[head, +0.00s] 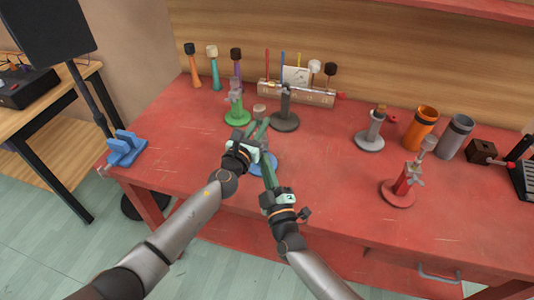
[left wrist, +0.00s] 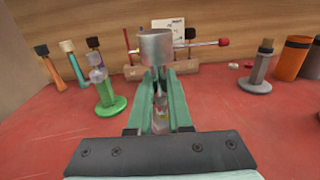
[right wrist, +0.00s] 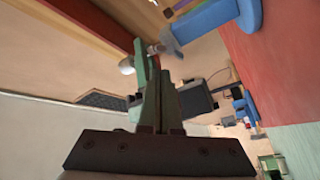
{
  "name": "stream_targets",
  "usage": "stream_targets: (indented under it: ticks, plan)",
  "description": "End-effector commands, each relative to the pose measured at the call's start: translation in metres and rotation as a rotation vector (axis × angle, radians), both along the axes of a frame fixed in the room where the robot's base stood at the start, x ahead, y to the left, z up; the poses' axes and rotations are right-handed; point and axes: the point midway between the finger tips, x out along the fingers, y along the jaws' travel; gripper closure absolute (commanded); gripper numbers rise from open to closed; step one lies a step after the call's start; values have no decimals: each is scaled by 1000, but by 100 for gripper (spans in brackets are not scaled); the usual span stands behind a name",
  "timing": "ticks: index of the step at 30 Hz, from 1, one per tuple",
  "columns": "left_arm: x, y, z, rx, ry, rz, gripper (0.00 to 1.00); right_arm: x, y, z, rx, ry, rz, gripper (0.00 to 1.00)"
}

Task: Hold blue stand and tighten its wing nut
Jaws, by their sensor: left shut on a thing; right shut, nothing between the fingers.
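The blue stand stands near the table's front edge; its round blue base (head: 264,168) shows between my arms, and its grey cup (head: 259,109) shows above my left gripper. The cup is large in the left wrist view (left wrist: 157,47). My left gripper (head: 258,132) is shut on the stand's post, below the cup. My right gripper (head: 267,163) is shut and empty, low beside the stand. In the right wrist view the blue stand (right wrist: 210,20) lies sideways at the top, with a small silver piece, perhaps the wing nut (right wrist: 155,48), near the fingertips. Contact cannot be told.
A green stand (head: 238,117) and a dark stand (head: 285,122) are close behind. A grey stand (head: 369,141), a red stand (head: 399,194) and orange and grey cups are to the right. The table's middle right is clear.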

Motion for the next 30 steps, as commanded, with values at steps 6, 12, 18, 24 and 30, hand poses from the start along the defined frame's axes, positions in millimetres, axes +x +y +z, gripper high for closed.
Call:
stream_targets:
  ticks: [6,12,18,24,30]
  plan:
    - [0,1,-4,5,4,1,100,-27,-16,-7,-13,-5,-9,100]
    - [-1,1,-4,6,5,1,100,-38,-23,-8,-22,-13,-8,91]
    - [-1,1,-4,6,4,1,100,-27,-25,16,-150,-67,102,78]
    - [-1,1,-4,6,4,1,100,-22,-21,38,-519,-99,280,78]
    - [0,1,-3,5,4,1,100,-46,-18,20,-934,-77,337,78]
